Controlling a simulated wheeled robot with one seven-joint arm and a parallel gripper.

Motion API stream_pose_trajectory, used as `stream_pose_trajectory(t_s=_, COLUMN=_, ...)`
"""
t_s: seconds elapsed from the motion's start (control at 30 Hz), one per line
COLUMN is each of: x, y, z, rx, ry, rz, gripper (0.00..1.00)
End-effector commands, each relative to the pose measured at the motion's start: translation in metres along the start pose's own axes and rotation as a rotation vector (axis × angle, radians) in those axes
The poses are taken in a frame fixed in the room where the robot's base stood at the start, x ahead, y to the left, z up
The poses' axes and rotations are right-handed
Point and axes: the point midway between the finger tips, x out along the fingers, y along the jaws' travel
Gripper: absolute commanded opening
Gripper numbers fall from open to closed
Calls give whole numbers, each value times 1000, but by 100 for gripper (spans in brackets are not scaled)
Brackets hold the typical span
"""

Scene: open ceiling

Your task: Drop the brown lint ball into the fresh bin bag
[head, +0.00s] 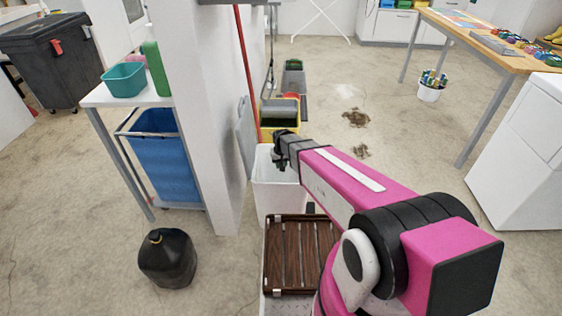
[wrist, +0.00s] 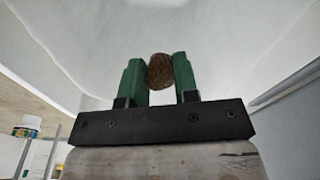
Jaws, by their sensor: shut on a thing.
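My gripper (head: 282,151) is over the mouth of a white bin (head: 279,195) in the head view, pointing down. In the wrist view its two green fingers (wrist: 159,78) are shut on the brown lint ball (wrist: 159,66), a small rough ball held near the fingertips. Pale white walls, which look like the lining of the fresh bin bag (wrist: 255,45), surround the ball in the wrist view. The ball is hidden in the head view. I cannot tell how deep it is inside the bag.
A white wall end (head: 205,120) stands close left of the bin. A yellow mop bucket (head: 281,112) stands behind the bin. A white appliance (head: 525,150) is at right; open floor lies between.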

Motion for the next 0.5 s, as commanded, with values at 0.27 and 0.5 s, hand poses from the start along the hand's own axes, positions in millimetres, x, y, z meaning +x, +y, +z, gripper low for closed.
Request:
stream_pose_trajectory(t_s=0.27, x=3, y=0, z=0, rx=0, ry=0, rz=0, gripper=0)
stream_pose_trajectory(t_s=0.5, x=3, y=0, z=0, rx=0, ry=0, rz=0, gripper=58)
